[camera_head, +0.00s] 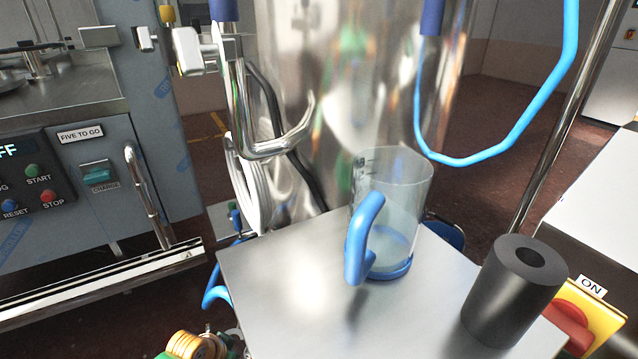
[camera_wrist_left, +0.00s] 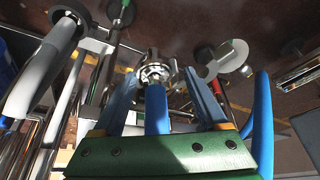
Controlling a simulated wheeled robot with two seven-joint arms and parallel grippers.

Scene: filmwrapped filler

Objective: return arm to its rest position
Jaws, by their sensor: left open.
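My left gripper (camera_wrist_left: 160,76) shows in the left wrist view, with its green base at the bottom and two blue fingers spread apart. It is open. Between the fingers are a blue upright piece (camera_wrist_left: 156,110) and a metal fitting (camera_wrist_left: 155,68); I cannot tell how far off they are, and nothing looks gripped. Neither of my grippers shows clearly in the head view. In the head view a clear measuring jug (camera_head: 405,205) with a blue handle stands upright on a metal table (camera_head: 300,290).
A dark hollow cylinder (camera_head: 512,290) stands at the table's right, near a red and yellow switch (camera_head: 590,315). A shiny steel tank (camera_head: 330,90) is behind. A control panel (camera_head: 50,185) is at left. A blue hose (camera_head: 500,150) hangs at upper right. A gold-ringed fitting (camera_head: 188,344) is at lower left.

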